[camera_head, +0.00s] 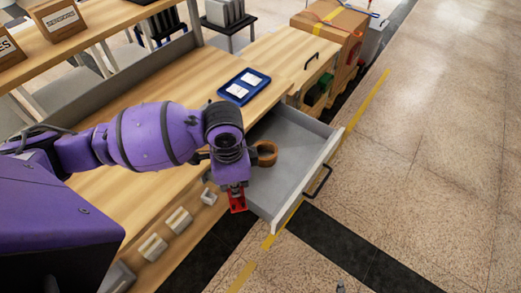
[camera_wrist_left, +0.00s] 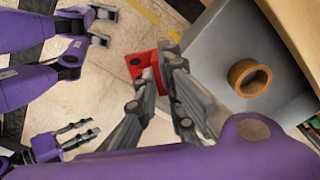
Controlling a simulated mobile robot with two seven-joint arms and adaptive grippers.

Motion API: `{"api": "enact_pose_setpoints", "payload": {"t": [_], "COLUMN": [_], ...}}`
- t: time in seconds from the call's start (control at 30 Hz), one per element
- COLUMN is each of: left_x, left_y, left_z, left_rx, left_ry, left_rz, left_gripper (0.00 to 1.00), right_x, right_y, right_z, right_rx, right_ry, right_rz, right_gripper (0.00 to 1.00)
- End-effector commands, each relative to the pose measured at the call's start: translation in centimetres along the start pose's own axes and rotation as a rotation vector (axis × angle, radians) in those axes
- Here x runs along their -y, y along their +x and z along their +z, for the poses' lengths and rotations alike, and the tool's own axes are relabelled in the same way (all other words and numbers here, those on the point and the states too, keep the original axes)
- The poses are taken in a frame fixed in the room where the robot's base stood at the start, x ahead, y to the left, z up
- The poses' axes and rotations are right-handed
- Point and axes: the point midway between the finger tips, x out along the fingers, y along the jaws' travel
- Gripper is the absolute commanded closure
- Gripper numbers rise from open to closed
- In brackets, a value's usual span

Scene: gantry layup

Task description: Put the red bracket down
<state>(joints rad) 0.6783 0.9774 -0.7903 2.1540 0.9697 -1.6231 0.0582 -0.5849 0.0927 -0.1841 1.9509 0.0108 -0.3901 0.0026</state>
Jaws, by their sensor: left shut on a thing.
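My left gripper (camera_head: 236,187) is shut on the red bracket (camera_head: 238,203), which hangs below the fingers near the open drawer's near-left side. In the left wrist view, the fingers (camera_wrist_left: 162,65) pinch the red bracket (camera_wrist_left: 137,66); part of it is hidden behind them. There the bracket appears against the floor, just outside the drawer's grey wall. Its height above the surfaces is unclear. Purple arm parts with grey fingers (camera_wrist_left: 98,26) show at the left of the wrist view; I cannot tell which is my right gripper or its state.
The open grey drawer (camera_head: 292,147) holds a brown ring (camera_head: 266,154), also in the wrist view (camera_wrist_left: 249,78). A blue tray (camera_head: 243,87) with two pale cards lies on the wooden bench (camera_head: 185,85). Cardboard boxes (camera_head: 328,35) stand behind. Open floor (camera_head: 440,150) lies to the right.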

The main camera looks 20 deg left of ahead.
Motion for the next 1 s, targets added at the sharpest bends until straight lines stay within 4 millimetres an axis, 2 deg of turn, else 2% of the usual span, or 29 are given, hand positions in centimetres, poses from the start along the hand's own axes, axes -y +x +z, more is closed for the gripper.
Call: {"api": "enact_pose_setpoints", "payload": {"t": [0.1, 0.2, 0.4, 0.53, 0.67, 0.9, 1.0], "left_x": [0.3, 0.5, 0.7, 1.2, 2.9, 6.7, 7.7], "left_y": [0.4, 0.6, 0.8, 1.2, 2.3, 5.1, 7.3], "left_z": [0.3, 0.5, 0.7, 0.1, -1.9, -6.4, -7.5], "left_rx": [0.003, 0.002, 0.001, -0.001, -0.001, -0.001, 0.001], "left_ry": [0.313, 0.538, 0.811, 0.867, 0.872, 0.870, 0.869], "left_rz": [-0.001, 0.001, 0.003, 0.004, 0.003, 0.005, 0.009], "left_gripper": [1.00, 1.00, 1.00, 1.00, 1.00, 1.00, 1.00], "right_x": [-0.1, -0.1, 0.0, -0.1, -0.1, -0.2, -0.4], "right_y": [-0.2, -0.3, -0.5, -0.4, -0.2, 0.3, 0.4], "right_z": [1.0, 1.6, 2.0, 1.7, 1.4, 1.1, 1.8], "right_rx": [0.016, 0.025, 0.030, 0.025, 0.017, 0.010, 0.017], "right_ry": [0.004, 0.007, 0.015, 0.015, 0.014, 0.007, 0.003], "right_rz": [0.003, 0.005, 0.009, 0.010, 0.010, 0.009, 0.012], "right_gripper": [0.60, 0.60, 0.60, 0.60, 0.60, 0.60, 0.60]}}
